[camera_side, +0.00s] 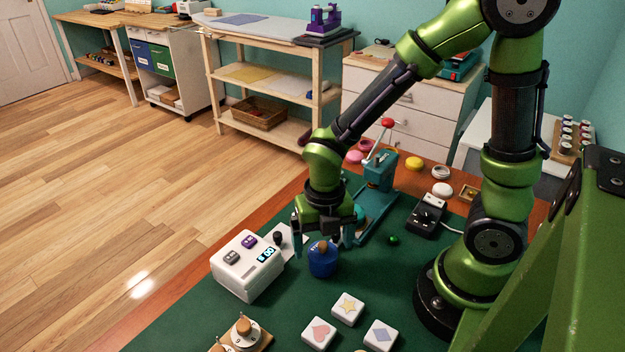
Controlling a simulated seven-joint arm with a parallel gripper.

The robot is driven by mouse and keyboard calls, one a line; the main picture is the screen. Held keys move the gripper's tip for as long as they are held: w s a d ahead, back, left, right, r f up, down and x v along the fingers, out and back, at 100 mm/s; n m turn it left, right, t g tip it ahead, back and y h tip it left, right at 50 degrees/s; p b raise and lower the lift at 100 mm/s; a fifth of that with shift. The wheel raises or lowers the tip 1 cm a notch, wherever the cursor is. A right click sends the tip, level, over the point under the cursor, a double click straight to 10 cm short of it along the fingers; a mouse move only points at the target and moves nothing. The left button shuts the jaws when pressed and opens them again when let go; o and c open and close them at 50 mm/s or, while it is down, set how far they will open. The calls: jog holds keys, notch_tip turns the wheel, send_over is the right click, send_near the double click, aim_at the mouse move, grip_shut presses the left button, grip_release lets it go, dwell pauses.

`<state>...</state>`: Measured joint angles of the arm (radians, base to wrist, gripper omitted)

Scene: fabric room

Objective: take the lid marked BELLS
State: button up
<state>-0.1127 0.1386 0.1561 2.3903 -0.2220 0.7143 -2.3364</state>
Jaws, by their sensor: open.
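A round dark-blue jar (323,262) stands on the green mat (385,285), with a small brownish knob on its top. No BELLS lettering can be read on it or anywhere else, so I cannot tell whether its top is the named lid. My gripper (322,237) points down just above the jar, with its fingers apart on either side of the jar's top. It is open, and nothing shows held in it. Whether a finger touches the jar cannot be told. The gripper body partly hides what is behind it.
A white box (245,268) with buttons and a display stands left of the jar. A teal press (378,195) with a red-knobbed lever stands behind. A black device (427,216) is to the right. White tiles (348,309) and a wooden dial piece (242,335) lie in front.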

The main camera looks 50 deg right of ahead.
jog(key=shift+f, duration=0.35)
jog(key=c, duration=1.1)
jog(key=shift+c, duration=0.2)
jog(key=shift+r, duration=0.1)
